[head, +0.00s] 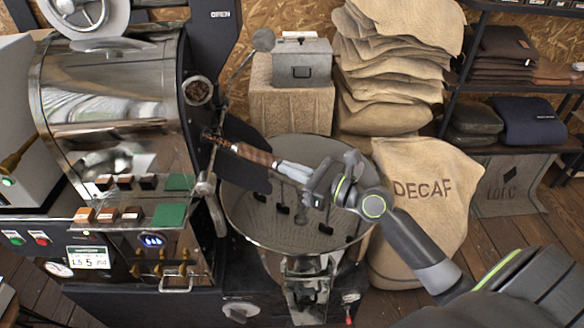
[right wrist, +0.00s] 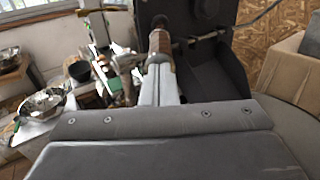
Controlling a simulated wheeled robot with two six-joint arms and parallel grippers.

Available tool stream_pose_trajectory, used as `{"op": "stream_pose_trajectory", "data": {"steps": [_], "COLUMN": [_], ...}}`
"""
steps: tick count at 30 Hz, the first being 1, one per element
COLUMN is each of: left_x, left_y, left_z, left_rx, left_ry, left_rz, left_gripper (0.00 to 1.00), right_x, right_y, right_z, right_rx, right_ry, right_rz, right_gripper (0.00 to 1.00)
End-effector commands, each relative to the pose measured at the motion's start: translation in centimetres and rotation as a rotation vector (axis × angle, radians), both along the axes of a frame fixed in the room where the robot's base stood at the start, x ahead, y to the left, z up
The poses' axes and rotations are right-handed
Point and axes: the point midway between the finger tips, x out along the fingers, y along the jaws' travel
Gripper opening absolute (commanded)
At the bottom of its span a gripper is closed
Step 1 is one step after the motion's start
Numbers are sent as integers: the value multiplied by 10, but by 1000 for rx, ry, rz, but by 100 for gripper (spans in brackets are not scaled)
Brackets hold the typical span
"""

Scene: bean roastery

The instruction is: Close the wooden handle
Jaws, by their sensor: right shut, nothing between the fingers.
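The wooden handle (head: 256,155) is brown with a dark metal shaft and sticks out to the right from the front of the roaster drum (head: 110,110), tilted slightly down. My right gripper (head: 283,167) is shut and empty, its pale fingers pointing left with the tips at the handle's free end. In the right wrist view the handle (right wrist: 160,44) shows straight ahead, just past the tips of the shut fingers (right wrist: 160,70). I cannot tell whether they touch. My left gripper is not in view.
The round cooling tray (head: 300,235) lies below my right gripper. A dark chute (head: 240,170) is beside the handle. A grey box (head: 302,62) stands on a burlap block behind. A DECAF sack (head: 425,195) and stacked sacks (head: 390,60) are on the right.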

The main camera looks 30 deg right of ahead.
Motion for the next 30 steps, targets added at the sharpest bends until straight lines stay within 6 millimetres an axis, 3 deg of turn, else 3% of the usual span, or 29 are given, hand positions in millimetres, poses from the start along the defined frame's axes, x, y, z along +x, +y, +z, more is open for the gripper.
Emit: {"op": "stream_pose_trajectory", "data": {"steps": [11, 24, 30], "left_x": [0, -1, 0], "left_y": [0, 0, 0], "left_z": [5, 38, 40], "left_rx": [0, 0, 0], "left_ry": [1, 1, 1], "left_rz": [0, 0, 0], "left_gripper": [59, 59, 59], "right_x": [6, 79, 93], "right_y": [3, 47, 56], "right_z": [3, 3, 1], "right_rx": [2, 4, 0], "right_ry": [-2, -1, -1], "right_rz": [-2, -2, -1], "right_gripper": [0, 0, 0]}}
